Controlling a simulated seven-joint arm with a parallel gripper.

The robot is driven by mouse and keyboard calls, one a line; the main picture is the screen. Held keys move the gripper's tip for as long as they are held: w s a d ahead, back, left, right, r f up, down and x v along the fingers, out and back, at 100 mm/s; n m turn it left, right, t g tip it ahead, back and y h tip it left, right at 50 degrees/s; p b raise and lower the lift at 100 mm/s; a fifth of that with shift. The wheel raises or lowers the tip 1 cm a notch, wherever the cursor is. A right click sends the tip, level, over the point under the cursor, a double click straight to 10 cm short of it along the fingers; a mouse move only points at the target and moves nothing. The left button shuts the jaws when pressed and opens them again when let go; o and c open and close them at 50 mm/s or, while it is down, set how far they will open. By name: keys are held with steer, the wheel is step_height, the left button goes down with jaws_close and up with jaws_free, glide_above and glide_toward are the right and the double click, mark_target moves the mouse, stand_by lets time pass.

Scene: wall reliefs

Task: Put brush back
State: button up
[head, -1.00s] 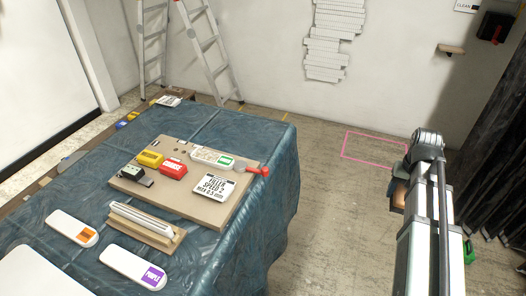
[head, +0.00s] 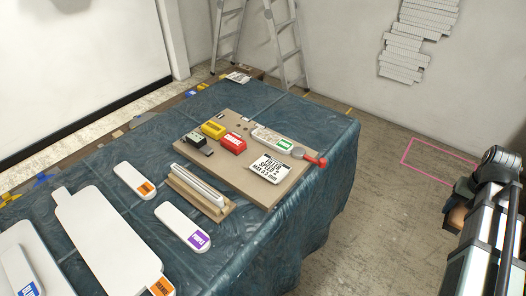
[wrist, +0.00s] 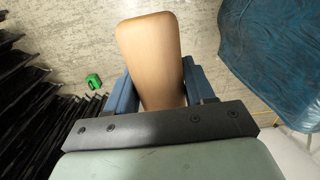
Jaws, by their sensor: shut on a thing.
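In the wrist view my gripper (wrist: 157,82) is shut on a tan, smooth, rounded wooden block, which I take to be the brush (wrist: 150,50). Its blue fingers press on both sides of it. Bristles do not show. In the head view my arm is at the right edge, and a bit of the brown brush (head: 457,217) shows beside it, over the floor and clear of the table.
A table with a blue plastic cover (head: 300,235) fills the middle. It bears a board (head: 275,190) with small blocks and a filler sign, plus white labelled paddles. A ladder (head: 290,45) stands behind. A pink outline (head: 425,165) marks open floor. In the wrist view, black drapes hang left and a green object (wrist: 94,81) lies on the floor.

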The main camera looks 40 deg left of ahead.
steer(key=s+a+n, duration=0.2)
steer(key=a+n, duration=0.1)
steer(key=a, duration=1.1)
step_height(320, 180, up, 6)
steer(key=n, duration=1.5)
glide_above(225, 166)
steer(key=shift+f, duration=4.7)
steer(key=shift+f, duration=0.2)
steer(key=o, duration=1)
